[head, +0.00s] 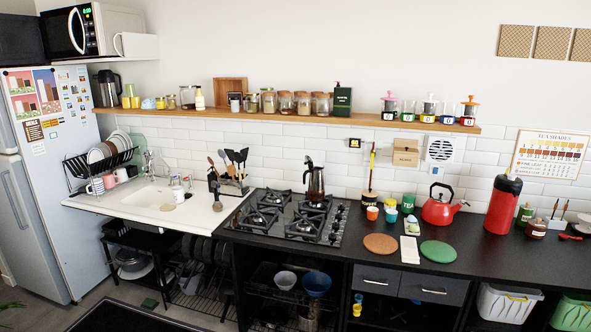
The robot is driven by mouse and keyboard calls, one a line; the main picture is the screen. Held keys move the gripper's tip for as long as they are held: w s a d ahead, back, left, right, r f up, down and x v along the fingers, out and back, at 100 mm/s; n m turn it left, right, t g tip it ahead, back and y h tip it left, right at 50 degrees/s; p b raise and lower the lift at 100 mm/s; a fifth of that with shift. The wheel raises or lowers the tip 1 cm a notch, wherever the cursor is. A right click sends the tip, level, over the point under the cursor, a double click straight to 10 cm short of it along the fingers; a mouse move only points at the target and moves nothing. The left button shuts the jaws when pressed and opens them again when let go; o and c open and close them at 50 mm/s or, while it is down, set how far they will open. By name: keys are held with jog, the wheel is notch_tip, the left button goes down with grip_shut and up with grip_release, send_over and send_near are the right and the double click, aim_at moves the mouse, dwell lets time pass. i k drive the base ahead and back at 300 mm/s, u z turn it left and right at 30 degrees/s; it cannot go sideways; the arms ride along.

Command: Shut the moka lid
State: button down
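The moka pot (315,184) stands upright on the back right part of the gas hob (283,222). A dark piece, which looks like the lid (309,161), sticks up at the top left of the pot. It looks raised, but it is too small to tell its exact angle. My gripper is not in view.
A utensil holder (232,187) stands left of the hob. A dark pot of sticks (369,199), small cups and a red kettle (441,206) stand to the right. A shelf (270,116) with jars runs above. The hob's front burners are bare.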

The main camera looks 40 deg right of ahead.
aim_at(308, 161)
jog(key=z, duration=0.1)
jog(key=i, duration=0.95)
jog(key=u, duration=0.05)
